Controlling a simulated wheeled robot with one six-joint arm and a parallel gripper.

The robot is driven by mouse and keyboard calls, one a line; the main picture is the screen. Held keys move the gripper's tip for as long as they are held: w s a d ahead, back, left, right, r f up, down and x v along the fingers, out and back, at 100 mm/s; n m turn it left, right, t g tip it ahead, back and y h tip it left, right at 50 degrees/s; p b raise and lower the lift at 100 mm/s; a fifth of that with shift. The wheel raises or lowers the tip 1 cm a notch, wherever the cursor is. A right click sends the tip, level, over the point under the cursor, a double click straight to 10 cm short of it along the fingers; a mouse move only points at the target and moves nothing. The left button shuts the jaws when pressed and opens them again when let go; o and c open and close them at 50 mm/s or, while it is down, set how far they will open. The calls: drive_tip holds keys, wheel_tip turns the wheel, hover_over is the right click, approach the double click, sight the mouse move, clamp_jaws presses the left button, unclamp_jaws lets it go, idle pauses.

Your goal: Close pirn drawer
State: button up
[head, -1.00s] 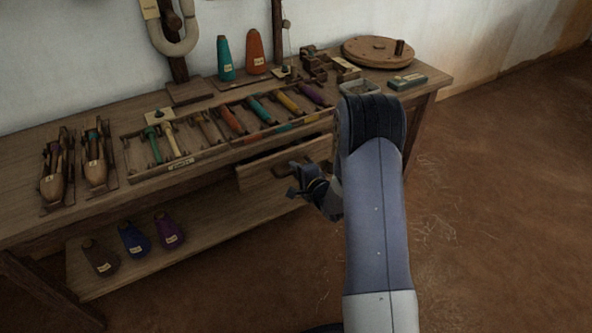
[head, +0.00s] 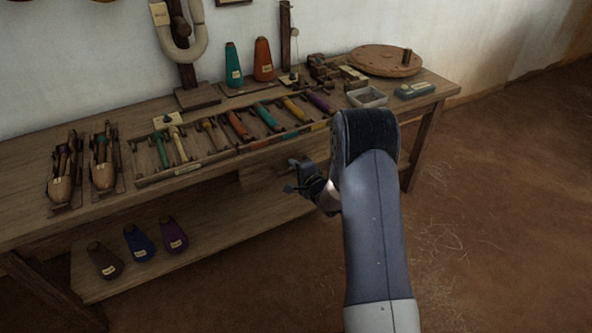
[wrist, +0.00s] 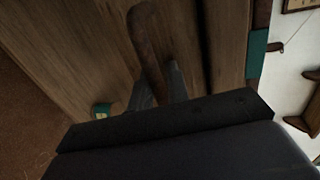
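The pirn drawer (head: 258,174) is under the front edge of the loom bench, and its front now sits back in the bench's shadow. It looks in or nearly in; my arm hides its right part, so I cannot tell if it is flush. My gripper (head: 300,178) is right in front of it.
The bench top (head: 90,130) holds shuttles, a rack of coloured pirns (head: 240,125), cones (head: 264,60), a grey tray (head: 368,97) and a round wooden disc (head: 385,60). Cones lie on the lower shelf (head: 210,240). The floor at right is clear.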

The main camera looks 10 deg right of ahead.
drive_tip(key=o, duration=0.3)
drive_tip(key=shift+w, duration=0.1)
drive_tip(key=shift+r, duration=0.1)
drive_tip(key=v, duration=0.3)
drive_tip(key=p+v, duration=0.1)
drive_tip(key=v, duration=0.3)
drive_tip(key=p+v, duration=0.1)
drive_tip(key=v, duration=0.3)
drive_tip(key=shift+f, duration=0.3)
drive_tip(key=b+x, duration=0.2)
drive_tip(key=x, duration=0.8)
drive_tip(key=shift+w+a, duration=0.2)
drive_tip(key=shift+w, duration=0.15)
drive_tip(key=shift+v, duration=0.8)
drive_tip(key=shift+f, duration=0.15)
